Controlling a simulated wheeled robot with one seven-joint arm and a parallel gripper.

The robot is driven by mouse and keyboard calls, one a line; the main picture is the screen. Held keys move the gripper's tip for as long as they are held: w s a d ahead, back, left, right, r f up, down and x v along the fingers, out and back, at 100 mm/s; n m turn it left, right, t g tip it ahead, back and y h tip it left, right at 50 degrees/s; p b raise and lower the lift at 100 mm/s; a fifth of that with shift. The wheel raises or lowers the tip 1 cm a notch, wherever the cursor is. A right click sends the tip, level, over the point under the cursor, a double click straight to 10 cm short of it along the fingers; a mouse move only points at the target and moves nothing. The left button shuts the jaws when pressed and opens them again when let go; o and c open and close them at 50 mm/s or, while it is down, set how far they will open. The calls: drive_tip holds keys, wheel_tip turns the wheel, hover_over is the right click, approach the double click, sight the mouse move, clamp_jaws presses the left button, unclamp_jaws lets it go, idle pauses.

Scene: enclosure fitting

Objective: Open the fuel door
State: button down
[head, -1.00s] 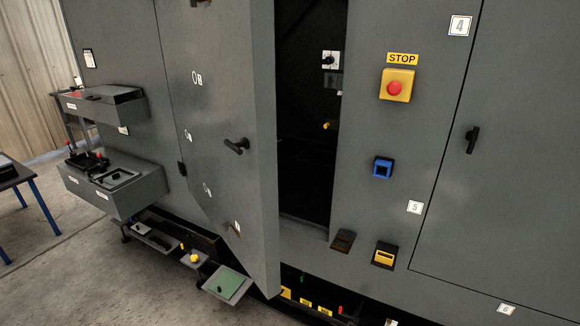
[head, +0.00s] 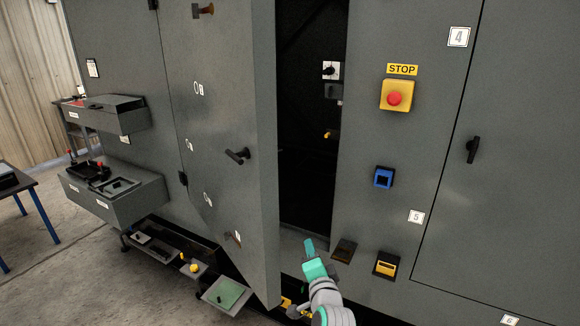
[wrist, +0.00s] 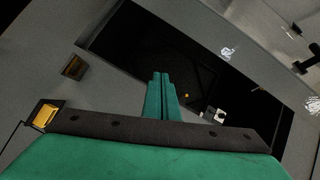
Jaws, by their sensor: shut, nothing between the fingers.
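No label naming a fuel door is legible. A tall grey door (head: 225,150) with a black handle (head: 237,156) stands open on the enclosure, left of a dark opening (head: 305,130). A small brown flap-like fitting (head: 344,250) sits low on the front panel, right of the opening; it also shows in the wrist view (wrist: 75,67). My gripper (head: 309,246) is in front of the lower opening, left of the brown fitting and apart from it. Its green fingers are together and empty in the wrist view (wrist: 160,78).
A yellow fitting (head: 386,264) and a blue one (head: 383,178) sit right of the opening, below a red stop button (head: 395,98). A closed door with a black handle (head: 472,150) is further right. Grey drawers (head: 115,190) and low trays (head: 226,294) jut out at left.

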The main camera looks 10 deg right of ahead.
drive_tip(key=w+d+r+m+t+y, duration=0.1)
drive_tip(key=w+r+y, duration=0.15)
drive_tip(key=r, duration=0.95)
drive_tip(key=w+r+m+y, duration=0.1)
drive_tip(key=w+r, duration=0.3)
drive_tip(key=r, duration=0.8)
drive_tip(key=w+a, duration=0.5)
drive_tip(key=w, duration=0.2)
drive_tip(key=shift+w, duration=0.3)
drive_tip(key=shift+f+h, duration=0.1)
drive_tip(key=shift+h, duration=0.15)
